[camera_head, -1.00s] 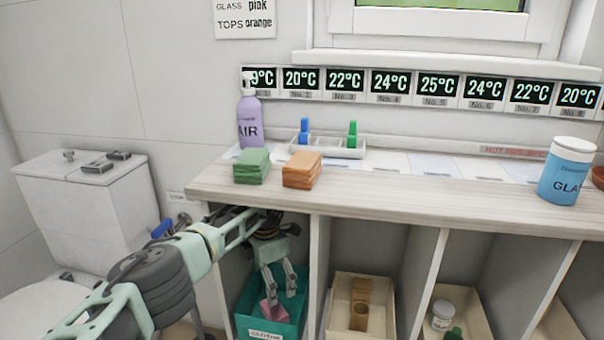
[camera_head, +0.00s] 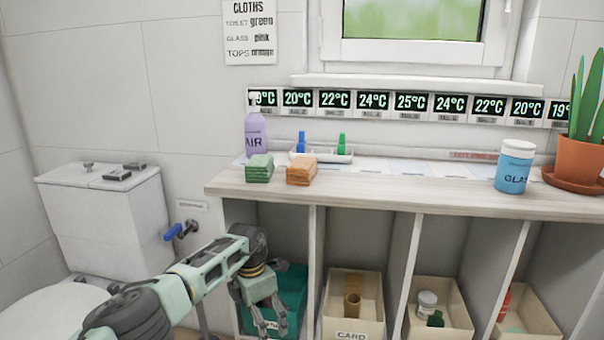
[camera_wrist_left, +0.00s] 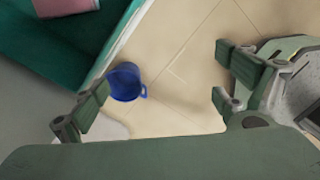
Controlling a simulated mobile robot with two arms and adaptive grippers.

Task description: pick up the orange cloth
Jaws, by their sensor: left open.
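The orange cloth (camera_head: 301,171) lies as a folded stack on the countertop, just right of the green cloth stack (camera_head: 259,168). My left gripper (camera_head: 275,328) is below the counter, in front of the teal bin, well under and apart from the orange cloth. A pink item (camera_wrist_left: 65,8) lies in the teal bin (camera_wrist_left: 100,48) at the upper left of that view. The orange cloth is not in the wrist view. My right gripper is not in view.
A purple spray bottle (camera_head: 256,131) and a white tray (camera_head: 318,155) stand behind the cloths. A blue bottle (camera_head: 513,168) and a potted plant (camera_head: 582,158) stand at the right of the counter (camera_head: 400,193). A blue cup (camera_wrist_left: 124,82) is on the floor.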

